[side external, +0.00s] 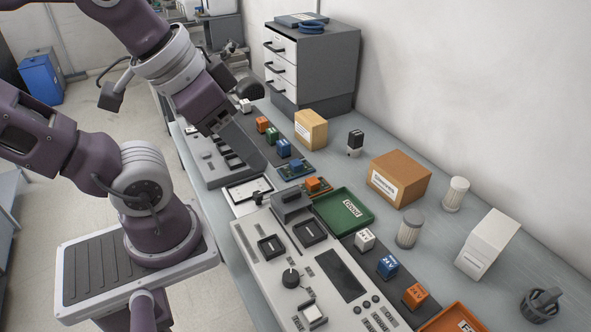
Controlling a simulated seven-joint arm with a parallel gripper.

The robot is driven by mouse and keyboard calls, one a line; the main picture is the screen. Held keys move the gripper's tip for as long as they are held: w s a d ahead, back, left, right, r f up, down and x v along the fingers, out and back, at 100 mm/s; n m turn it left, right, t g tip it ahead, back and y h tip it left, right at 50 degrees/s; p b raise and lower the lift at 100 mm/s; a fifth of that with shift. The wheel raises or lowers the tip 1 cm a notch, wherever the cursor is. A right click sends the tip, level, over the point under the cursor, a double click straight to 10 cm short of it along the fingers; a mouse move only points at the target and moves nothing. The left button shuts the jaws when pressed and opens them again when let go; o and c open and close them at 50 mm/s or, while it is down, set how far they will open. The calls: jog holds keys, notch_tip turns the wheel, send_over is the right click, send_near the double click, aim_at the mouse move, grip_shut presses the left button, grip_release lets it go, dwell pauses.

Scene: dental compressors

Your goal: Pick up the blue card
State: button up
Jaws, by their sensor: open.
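A small card with a blue block (295,167) on a dark green board lies on the bench, right of the grey panel unit. It is the likeliest blue card, but its details are too small to be sure. A similar card with an orange block (315,185) lies just in front of it. My gripper (232,112) is open, up and to the left of the blue card, over the far panel unit. The purple wrist partly hides its fingers, and I see nothing held. The blue card is uncovered and apart from the gripper.
A blue block (283,148) stands behind the card in a row with green and orange blocks. A green tray (342,212), control panel (300,262), cardboard box (399,178) and drawer cabinet (312,65) stand around. Another blue block (388,265) is nearer.

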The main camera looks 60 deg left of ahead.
jog(key=shift+o, duration=0.5)
jog(key=w+a+f+m+g+y, duration=0.6)
jog(key=w+a+f+m, duration=0.3)
jog(key=w, duration=0.4)
jog(key=m+y, duration=0.7)
jog(key=m, duration=0.2)
send_near(297, 163)
jog(key=shift+s+a+f, duration=0.15)
jog(key=shift+a+f, duration=0.1)
jog(key=shift+a, duration=0.4)
jog(key=shift+a+f+y, duration=0.2)
jog(key=shift+f+y, duration=0.1)
jog(key=x, duration=0.6)
jog(key=shift+a+f, duration=0.25)
jog(key=shift+a, duration=0.1)
grip_shut()
